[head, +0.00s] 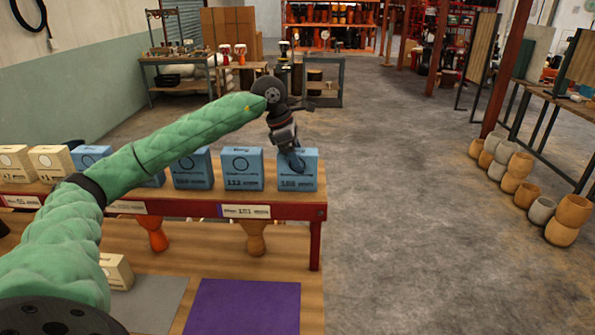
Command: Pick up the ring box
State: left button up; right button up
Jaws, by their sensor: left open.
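A row of boxes printed with ring outlines stands on the raised wooden shelf (262,202). The blue ring box (304,180) at the right end is under my left gripper (292,160). That gripper points down with its jaws open, its fingers at the box's top front; contact cannot be told. More blue boxes stand to the left, one (242,170) beside it and another (192,171) further left. Cream boxes (52,162) are at the left end. My green-sleeved left arm hides part of the row. My right gripper is out of view.
Below the shelf are a purple mat (245,307), a grey mat (152,305), a cream box (119,270) and goblet drums (255,240). The shelf ends in a red post (315,245). Open concrete floor (400,200) lies to the right, with pots (568,215) beyond.

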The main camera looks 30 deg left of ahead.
pick_arm(q)
jog(key=shift+f, duration=0.2)
dwell(0.3)
jog(key=c, duration=1.2)
